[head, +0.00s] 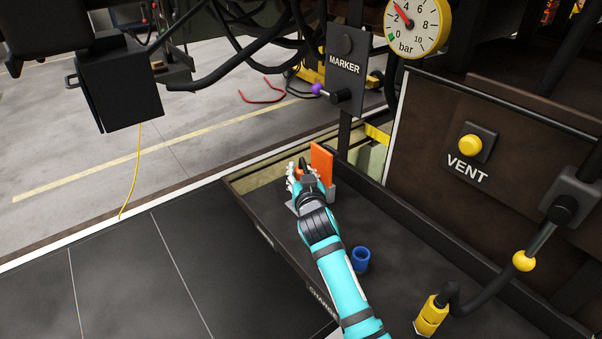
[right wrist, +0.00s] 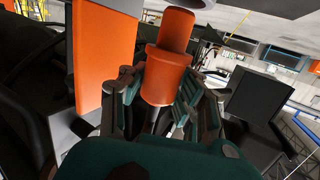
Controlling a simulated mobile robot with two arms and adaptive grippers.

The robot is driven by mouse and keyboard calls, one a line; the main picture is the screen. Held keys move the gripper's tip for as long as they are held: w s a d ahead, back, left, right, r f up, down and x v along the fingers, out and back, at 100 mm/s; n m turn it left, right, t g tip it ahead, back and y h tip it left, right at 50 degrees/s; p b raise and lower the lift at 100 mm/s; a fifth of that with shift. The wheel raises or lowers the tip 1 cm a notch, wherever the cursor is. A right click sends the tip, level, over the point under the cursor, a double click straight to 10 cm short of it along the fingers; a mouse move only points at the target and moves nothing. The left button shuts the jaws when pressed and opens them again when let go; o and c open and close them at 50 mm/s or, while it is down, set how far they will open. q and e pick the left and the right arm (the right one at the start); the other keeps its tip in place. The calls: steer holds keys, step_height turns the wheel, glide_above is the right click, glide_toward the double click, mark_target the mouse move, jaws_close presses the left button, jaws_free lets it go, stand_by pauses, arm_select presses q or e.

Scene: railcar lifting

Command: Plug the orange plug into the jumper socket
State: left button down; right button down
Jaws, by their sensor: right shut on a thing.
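The orange plug (right wrist: 167,70) is a stepped cylinder between the fingers of my right gripper (right wrist: 160,98) in the right wrist view. My right gripper is shut on it. In the head view the same gripper (head: 298,180) is at the far end of the tray, just left of an upright orange plate, and mostly hides the plug. No jumper socket is labelled. A black box (head: 118,88) hangs at the upper left, but I cannot tell whether it is the socket. My left gripper is not in view.
The orange plate (head: 322,162) stands in a grey holder close beside my gripper. A blue cup (head: 360,259) and a yellow fitting (head: 431,316) are in the dark tray (head: 280,246). The MARKER panel (head: 345,67) and black hoses hang beyond. The VENT panel (head: 490,150) is at right.

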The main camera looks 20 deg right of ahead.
steer(key=shift+f+b, duration=1.35)
steer(key=shift+f, duration=0.45)
steer(key=c, duration=0.9)
jaws_free()
steer(key=v, duration=1.2)
